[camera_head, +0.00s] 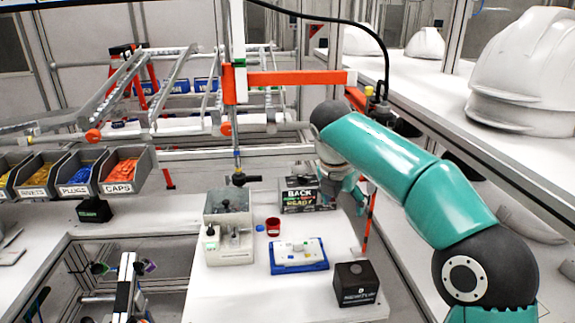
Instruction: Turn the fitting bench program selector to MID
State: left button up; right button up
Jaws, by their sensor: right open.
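A small black box (357,284) with pale lettering and a round dark top stands at the bench's front right. It may be the program selector, but its lettering and setting are too small to read. My right gripper (347,192) is open, beside the right edge of a black sign (307,195) reading "BACK" and "READY". The gripper is behind the black box in depth and apart from it. My forearm comes in from the right, and part of the gripper is hard to make out. I cannot make out my left gripper.
An orange arm (300,78) hangs above. Another black box (94,210) is left. White helmets (525,60) line the right shelf.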

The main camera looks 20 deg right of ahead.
aim_at(302, 181)
jog(key=i, duration=0.95)
jog(key=z, duration=0.05)
